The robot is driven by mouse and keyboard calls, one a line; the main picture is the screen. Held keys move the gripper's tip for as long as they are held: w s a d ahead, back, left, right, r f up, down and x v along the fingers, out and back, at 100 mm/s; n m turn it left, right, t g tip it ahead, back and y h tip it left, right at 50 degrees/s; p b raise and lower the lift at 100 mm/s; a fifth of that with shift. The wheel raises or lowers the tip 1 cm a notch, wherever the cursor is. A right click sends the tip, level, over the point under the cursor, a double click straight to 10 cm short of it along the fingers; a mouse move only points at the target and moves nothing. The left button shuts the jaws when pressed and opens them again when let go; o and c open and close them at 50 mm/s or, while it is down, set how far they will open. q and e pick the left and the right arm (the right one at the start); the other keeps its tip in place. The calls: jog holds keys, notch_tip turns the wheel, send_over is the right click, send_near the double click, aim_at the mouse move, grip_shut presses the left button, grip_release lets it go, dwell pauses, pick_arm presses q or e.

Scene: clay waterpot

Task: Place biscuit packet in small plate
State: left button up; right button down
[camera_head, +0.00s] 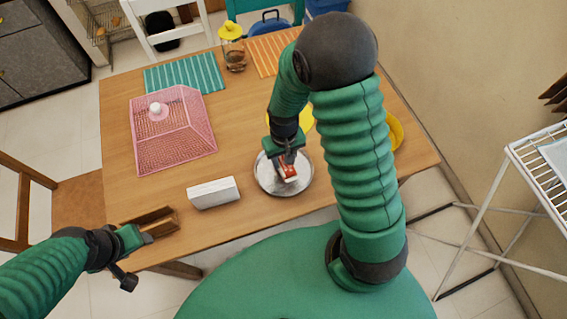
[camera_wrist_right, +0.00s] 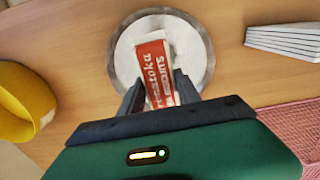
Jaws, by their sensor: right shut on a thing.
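The biscuit packet (camera_head: 288,173) is small, red and white. It is held between the fingers of my right gripper (camera_head: 287,161), over the small round metal plate (camera_head: 267,179). In the right wrist view, the packet (camera_wrist_right: 153,62) lies across the middle of the plate (camera_wrist_right: 199,58), with the right gripper (camera_wrist_right: 157,94) shut on its near part. I cannot tell whether the packet touches the plate. My left gripper (camera_head: 134,239) is at the table's front left edge, far from the plate; its fingers are not clear.
A white block-like stack (camera_head: 213,193) stands left of the plate, and a brown wooden holder (camera_head: 152,222) lies near the left gripper. A pink mesh cover (camera_head: 173,135) sits at the left. A yellow bowl-like thing (camera_wrist_right: 27,100) is close to the plate. A yellow-lidded jar (camera_head: 233,55) stands at the back.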

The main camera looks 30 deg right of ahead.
aim_at(283, 164)
notch_tip(283, 164, down, 3)
jog(key=shift+a+r, duration=0.1)
jog(key=shift+r, duration=0.05)
jog(key=shift+f, duration=0.35)
jog(key=c, duration=0.9)
grip_release()
jog(key=shift+o, duration=0.2)
